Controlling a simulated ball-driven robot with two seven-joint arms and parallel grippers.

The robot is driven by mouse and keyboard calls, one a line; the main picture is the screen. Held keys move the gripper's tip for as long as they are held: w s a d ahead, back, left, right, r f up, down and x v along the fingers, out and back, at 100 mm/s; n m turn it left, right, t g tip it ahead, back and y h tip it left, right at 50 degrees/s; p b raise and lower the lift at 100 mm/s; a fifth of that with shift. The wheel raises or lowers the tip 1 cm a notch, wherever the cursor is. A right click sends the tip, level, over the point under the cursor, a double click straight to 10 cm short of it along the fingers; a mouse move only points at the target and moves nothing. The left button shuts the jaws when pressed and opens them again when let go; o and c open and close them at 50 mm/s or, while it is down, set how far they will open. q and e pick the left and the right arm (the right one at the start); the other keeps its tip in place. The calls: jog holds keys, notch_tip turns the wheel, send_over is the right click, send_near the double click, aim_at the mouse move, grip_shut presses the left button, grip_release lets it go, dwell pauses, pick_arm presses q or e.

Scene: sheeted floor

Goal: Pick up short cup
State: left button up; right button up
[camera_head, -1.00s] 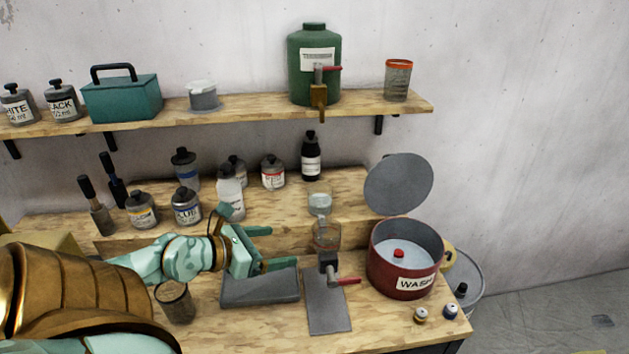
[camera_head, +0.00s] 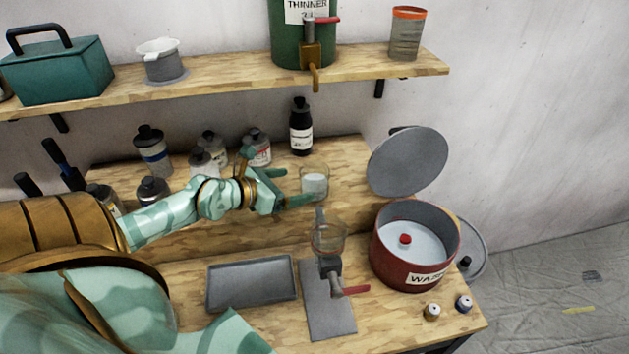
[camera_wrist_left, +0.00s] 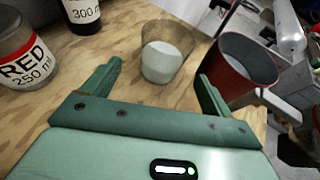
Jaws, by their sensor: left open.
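The short cup, a clear cup with pale contents (camera_head: 314,182), stands upright on the raised wooden step at the back of the bench. It also shows in the left wrist view (camera_wrist_left: 165,60), just ahead of the jaws. My left gripper (camera_head: 298,187) is open and empty, just left of the cup in the head view. In the left wrist view its two fingers (camera_wrist_left: 160,72) are spread, pointing toward the cup on either side of it. I cannot tell whether either finger touches it. My right gripper is not in view.
Paint bottles, including a red-labelled one (camera_wrist_left: 25,62) and a black one (camera_head: 301,128), stand left of and behind the cup. A clear cup with a tap (camera_head: 329,240) is in front. The red wash pot (camera_head: 418,262) with its raised lid (camera_head: 408,162) is at right. A grey tray (camera_head: 252,282) lies below.

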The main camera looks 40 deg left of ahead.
aim_at(315, 183)
pick_arm(q)
jog(key=b+x, duration=0.1)
jog(key=x, duration=0.7)
jog(key=shift+s+d+f, duration=0.1)
jog(key=shift+s+d, duration=0.05)
jog(key=c, duration=1.2)
